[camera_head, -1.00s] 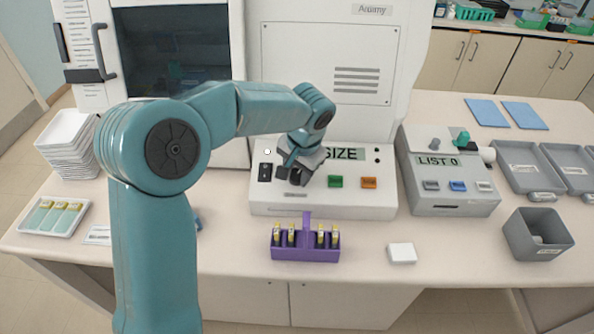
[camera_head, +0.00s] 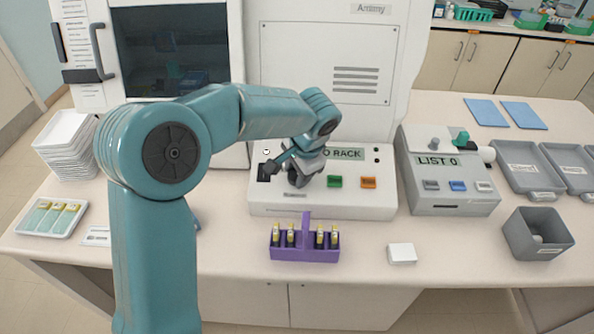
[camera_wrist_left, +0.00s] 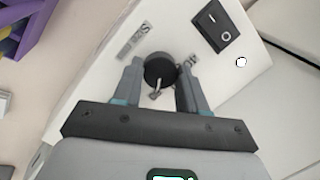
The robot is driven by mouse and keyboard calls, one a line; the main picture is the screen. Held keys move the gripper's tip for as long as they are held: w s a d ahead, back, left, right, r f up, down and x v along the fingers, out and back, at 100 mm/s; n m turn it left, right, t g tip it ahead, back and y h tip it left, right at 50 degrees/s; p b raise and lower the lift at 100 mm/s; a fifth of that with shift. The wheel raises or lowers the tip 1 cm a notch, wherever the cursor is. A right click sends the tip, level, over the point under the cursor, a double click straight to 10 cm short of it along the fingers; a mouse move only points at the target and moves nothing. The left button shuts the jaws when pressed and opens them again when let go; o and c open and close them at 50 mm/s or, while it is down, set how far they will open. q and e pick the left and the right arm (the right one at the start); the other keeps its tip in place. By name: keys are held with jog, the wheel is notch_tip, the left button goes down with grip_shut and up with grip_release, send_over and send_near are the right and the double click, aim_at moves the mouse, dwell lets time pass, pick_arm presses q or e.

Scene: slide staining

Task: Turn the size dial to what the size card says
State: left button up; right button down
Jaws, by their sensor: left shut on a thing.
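The size dial (camera_wrist_left: 160,67) is a dark round knob with a small metallic pointer, on the white front panel of the machine (camera_head: 345,203). My left gripper (camera_wrist_left: 158,82) is shut on the dial, one finger on each side of it. In the head view my left gripper (camera_head: 284,172) covers the dial. A label reading SIZE (camera_wrist_left: 134,40) is beside the dial. The machine's display (camera_head: 345,154) shows "O RACK", its left part hidden by my gripper. A small printed card (camera_head: 97,235) lies at the left of the table, its text too small to read.
A black rocker switch (camera_wrist_left: 217,24) is close to the dial. Green (camera_head: 335,182) and orange (camera_head: 369,183) buttons are to its right. A purple rack (camera_head: 305,254) with yellow-topped slides stands in front. A machine reading LIST 0 (camera_head: 447,185) is at the right.

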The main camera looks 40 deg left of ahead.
pick_arm(q)
jog(key=shift+w+r, duration=0.1)
jog(key=o, duration=1.1)
jog(key=shift+c, duration=0.2)
jog(key=v, duration=1.6)
jog(key=shift+d+r, duration=0.1)
jog(key=shift+s, duration=0.2)
